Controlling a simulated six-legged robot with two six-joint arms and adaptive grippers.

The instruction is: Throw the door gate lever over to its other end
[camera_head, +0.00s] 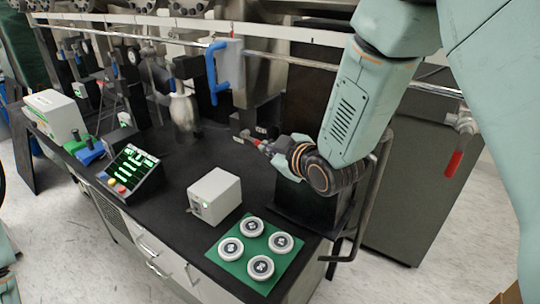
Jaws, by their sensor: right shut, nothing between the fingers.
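No lever in view is legibly marked as the door gate lever, so I cannot tell which one it is. A blue handle (215,72) hangs on a grey metal block at the back of the bench. A red-gripped lever (454,163) hangs from a pipe fitting at the right. My right gripper (246,137) is shut and empty, pointing left above the back right of the black bench. It is small and dark here, and its wrist hides what lies behind it. It is below and right of the blue handle, apart from it. My left gripper is out of view.
The black bench (160,200) holds a console with a green-lit screen (133,171), a grey box (214,195) and a green mat (225,268) with several round discs. A metal rail (300,60) crosses behind. A dark cabinet (415,190) stands at the right.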

